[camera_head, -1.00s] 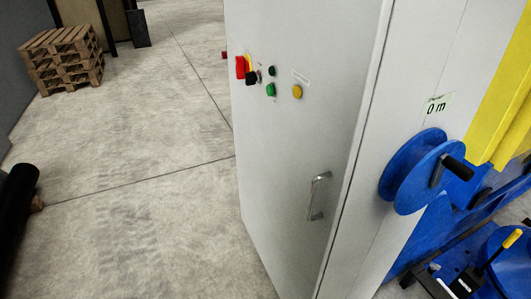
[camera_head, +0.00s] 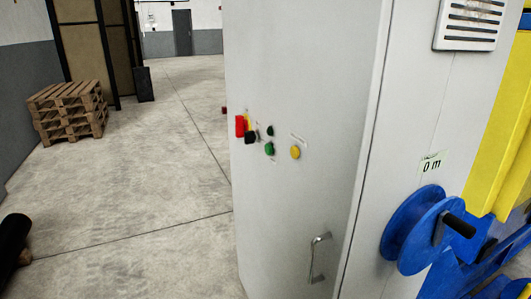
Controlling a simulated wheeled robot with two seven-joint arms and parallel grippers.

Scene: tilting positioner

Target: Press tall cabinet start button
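The tall grey cabinet (camera_head: 300,70) stands in the middle of the view. Its front carries a small group of controls at mid-height. A green button (camera_head: 269,149) sits in the middle of the group, with a smaller dark green one (camera_head: 270,131) just above it. A yellow button (camera_head: 295,152) is to the right. A red part (camera_head: 240,126) and a black knob (camera_head: 251,137) are at the left. The labels are too small to read, so I cannot tell which button is start. Neither of my grippers is in view.
A metal handle (camera_head: 318,258) is low on the cabinet door. A blue reel (camera_head: 423,228) with a black grip sticks out from the cabinet's right side. A pallet stack (camera_head: 67,112) stands far left. A black cylinder (camera_head: 12,240) is at the left edge.

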